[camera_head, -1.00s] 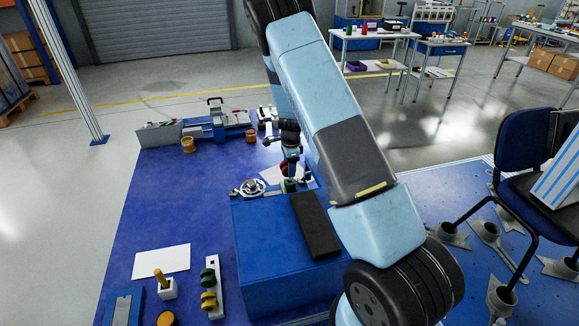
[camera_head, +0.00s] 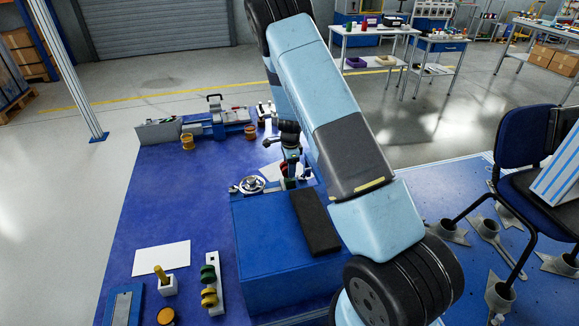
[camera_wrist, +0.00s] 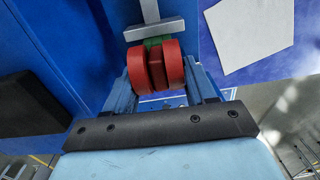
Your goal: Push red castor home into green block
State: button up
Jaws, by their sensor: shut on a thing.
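The red castor (camera_wrist: 174,66) shows large in the wrist view, its twin wheels facing me. My gripper (camera_wrist: 158,76) has a blue finger on each side of it and is shut on it. The green block (camera_wrist: 154,42) is directly beyond the wheels, mostly hidden by the castor and a grey T-shaped piece (camera_wrist: 155,30). The castor's stem is hidden, so I cannot tell how deep it sits. In the head view, my gripper (camera_head: 290,167) is small, beyond the blue box, with the castor too small to make out clearly.
A blue box (camera_head: 270,245) bearing a black slab (camera_head: 315,222) stands in front of my gripper. A round metal fixture (camera_head: 252,184) is just left of it. A white sheet (camera_head: 161,258) and a peg stand (camera_head: 212,285) lie nearer. A blue chair (camera_head: 524,138) stands right.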

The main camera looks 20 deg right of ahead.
jog(key=shift+f, duration=0.4)
jog(key=o, duration=1.1)
jog(key=shift+c, duration=0.2)
notch_tip(320, 180, up, 14)
jog(key=shift+d+f, duration=0.15)
jog(key=shift+s, duration=0.1)
jog(key=s+r+n+t+y, duration=0.1)
jog(key=s+r+n, duration=0.3)
jog(key=s+r, duration=0.65)
jog(key=s+r+n+t+y, duration=0.1)
jog(key=s+r+n, duration=0.45)
jog(key=r, duration=0.95)
jog(key=s+r+n+t+h, duration=0.1)
jog(key=s+r+n, duration=0.2)
jog(key=s, duration=0.9)
jog(key=s+r+n+t+h, duration=0.1)
jog(key=s+r+n, duration=0.3)
jog(key=s, duration=0.8)
jog(key=shift+s+r+n+t, duration=0.25)
jog(key=shift+s+n+t, duration=0.1)
jog(key=shift+n+t, duration=0.45)
